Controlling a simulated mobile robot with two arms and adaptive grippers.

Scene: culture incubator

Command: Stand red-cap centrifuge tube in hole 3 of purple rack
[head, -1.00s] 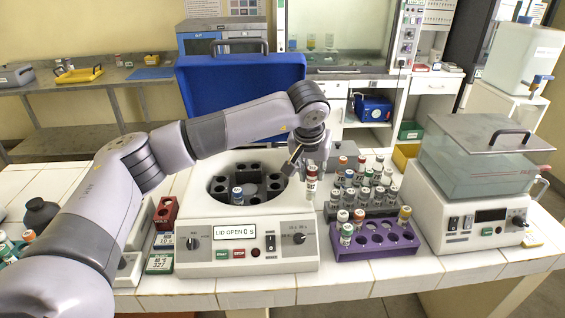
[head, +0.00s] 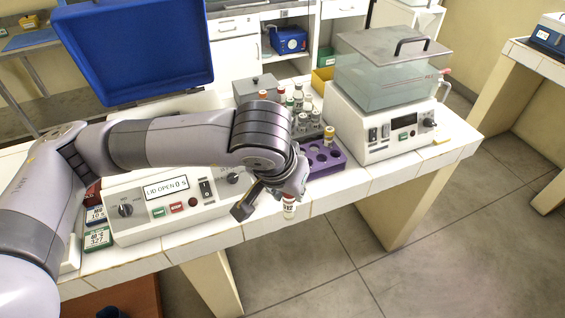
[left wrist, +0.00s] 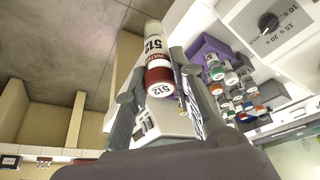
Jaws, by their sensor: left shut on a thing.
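The purple rack (head: 338,166) stands on the bench just behind and right of the gripper, partly hidden by my arm. Empty holes show at its right, and a yellow-cap tube (head: 329,134) stands in its back part. The rack also shows in the left wrist view (left wrist: 204,48). My right gripper is not in view.
The grey rack with several tubes (head: 306,125) stands behind the purple rack. A water bath (head: 385,110) stands close at its right. The centrifuge (head: 140,225) with its raised blue lid (head: 135,50) is at the left, partly behind my arm.

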